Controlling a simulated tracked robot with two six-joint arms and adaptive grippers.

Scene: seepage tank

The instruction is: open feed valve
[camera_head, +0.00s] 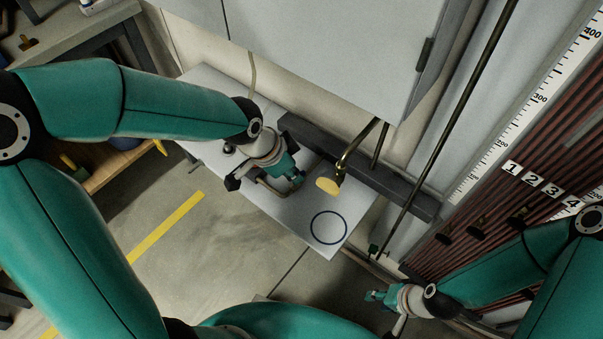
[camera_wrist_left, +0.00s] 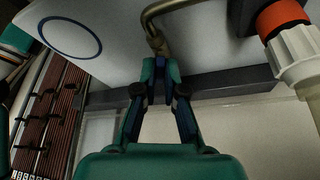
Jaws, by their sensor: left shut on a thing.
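My left gripper (camera_head: 288,176) is over the grey bench panel (camera_head: 235,100). In the left wrist view my left gripper (camera_wrist_left: 160,72) has its fingers brought together at the end of a bent brass-coloured handle (camera_wrist_left: 158,22), shut on it. This handle also shows beside the gripper in the head view (camera_head: 268,193). I take it to be the feed valve's handle; the valve body is mostly hidden by my gripper. My right gripper (camera_head: 380,296) is low on the right, away from the panel, too small to tell whether open or shut.
A brass spout (camera_head: 352,152) with a yellow disc (camera_head: 327,186) stands right of my left gripper. A dark ring (camera_head: 328,227) marks the panel's near corner. Numbered tubes (camera_head: 530,176) and a scale (camera_head: 535,100) are at right. An orange-and-white fitting (camera_wrist_left: 298,45) shows in the wrist view.

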